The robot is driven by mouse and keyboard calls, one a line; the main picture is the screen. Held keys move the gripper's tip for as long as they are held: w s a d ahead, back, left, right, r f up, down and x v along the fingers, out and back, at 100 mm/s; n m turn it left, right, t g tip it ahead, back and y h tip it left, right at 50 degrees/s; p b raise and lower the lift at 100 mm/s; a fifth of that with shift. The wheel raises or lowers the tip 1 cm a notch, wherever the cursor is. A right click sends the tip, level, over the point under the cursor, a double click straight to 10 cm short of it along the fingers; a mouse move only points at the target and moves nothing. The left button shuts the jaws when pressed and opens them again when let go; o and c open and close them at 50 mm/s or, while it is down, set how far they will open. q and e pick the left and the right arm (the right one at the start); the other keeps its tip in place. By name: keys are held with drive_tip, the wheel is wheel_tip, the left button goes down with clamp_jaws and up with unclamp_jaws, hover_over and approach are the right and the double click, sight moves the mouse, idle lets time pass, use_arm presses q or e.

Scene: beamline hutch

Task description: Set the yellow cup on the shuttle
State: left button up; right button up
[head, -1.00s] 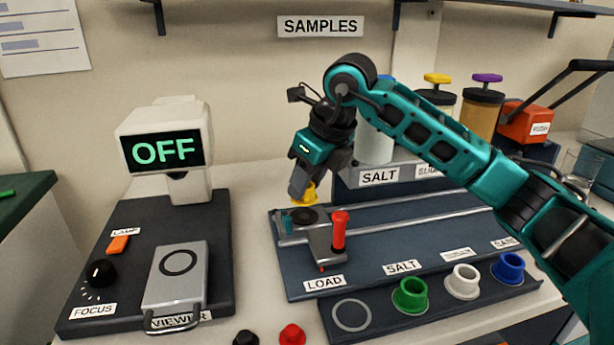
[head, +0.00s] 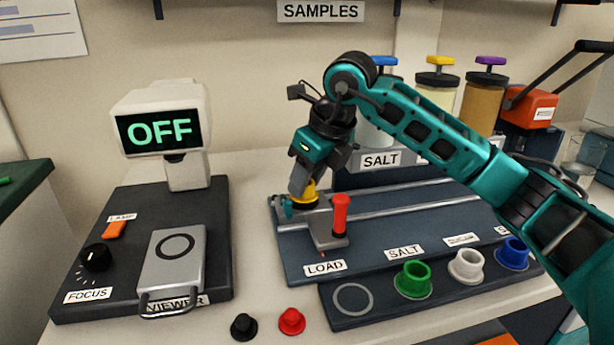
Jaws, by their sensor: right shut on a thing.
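The yellow cup (head: 304,197) is between the fingers of my right gripper (head: 301,188), which points down and is shut on it. The cup is at the dark round seat of the grey shuttle (head: 327,231), at the left end of the rails. It looks very low over the seat or on it; I cannot tell whether it touches. The shuttle has a red upright handle (head: 340,215) just right of the cup. The fingers partly hide the cup. My left gripper is out of view.
A front rack (head: 352,300) has an empty ringed spot, then green (head: 412,278), white (head: 466,265) and blue (head: 513,252) cups. A black lid (head: 243,327) and a red lid (head: 291,321) lie in front. The viewer (head: 172,265) stands left, its screen reading OFF.

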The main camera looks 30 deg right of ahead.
drive_tip(key=shift+f+b, duration=0.4)
drive_tip(key=shift+f, duration=0.15)
drive_tip(key=o, duration=1.1)
drive_tip(key=shift+o, duration=0.2)
drive_tip(key=p+v, duration=0.2)
drive_tip(key=v, duration=1.1)
